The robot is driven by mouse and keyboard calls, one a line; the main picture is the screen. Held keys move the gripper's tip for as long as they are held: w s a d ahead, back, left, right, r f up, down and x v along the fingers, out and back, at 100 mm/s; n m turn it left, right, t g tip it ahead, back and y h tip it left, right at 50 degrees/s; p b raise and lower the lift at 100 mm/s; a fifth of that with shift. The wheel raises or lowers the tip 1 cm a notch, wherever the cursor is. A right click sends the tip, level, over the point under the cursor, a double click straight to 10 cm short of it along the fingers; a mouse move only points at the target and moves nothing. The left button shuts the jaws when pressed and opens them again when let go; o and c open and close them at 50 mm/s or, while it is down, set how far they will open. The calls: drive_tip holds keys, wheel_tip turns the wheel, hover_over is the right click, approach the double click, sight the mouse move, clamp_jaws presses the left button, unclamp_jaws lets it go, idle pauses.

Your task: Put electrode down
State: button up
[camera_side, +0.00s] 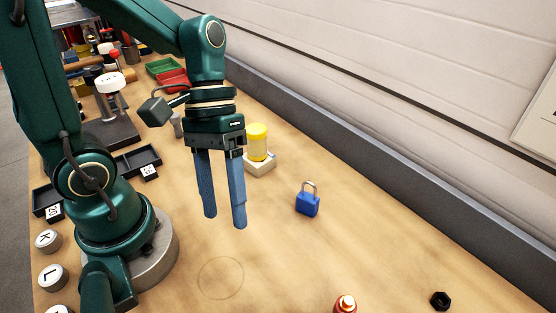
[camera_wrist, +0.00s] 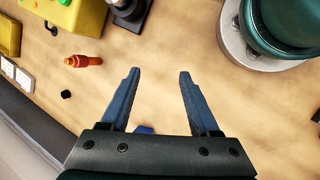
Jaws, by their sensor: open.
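My gripper (camera_side: 225,221) points down over the wooden bench, its two blue fingers apart with nothing between them. In the wrist view, bare wood shows between the open fingertips of my gripper (camera_wrist: 158,73). I cannot pick out anything as an electrode with certainty. A small red-orange piece (camera_wrist: 83,61) lies on the bench left of the fingers in the wrist view. A red-orange piece (camera_side: 345,304) is also cut off at the bottom edge of the side view. A thin circle (camera_side: 221,278) is marked on the wood in front of the gripper.
A blue padlock (camera_side: 308,204) stands right of the gripper. A yellow cylinder (camera_side: 257,141) on a white block (camera_side: 261,165) stands behind it. A black nut (camera_side: 440,301) lies front right. A grey rail (camera_side: 390,187) edges the bench. The wood around the circle is clear.

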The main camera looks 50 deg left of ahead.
drive_tip(key=w+a+r+m+t+y, duration=0.2)
drive_tip(key=a+r+m+t+y, duration=0.1)
drive_tip(key=t, duration=0.5)
wheel_tip(320, 180, up, 3)
drive_tip(key=shift+a+y, duration=0.8)
drive_tip(key=shift+a, duration=0.3)
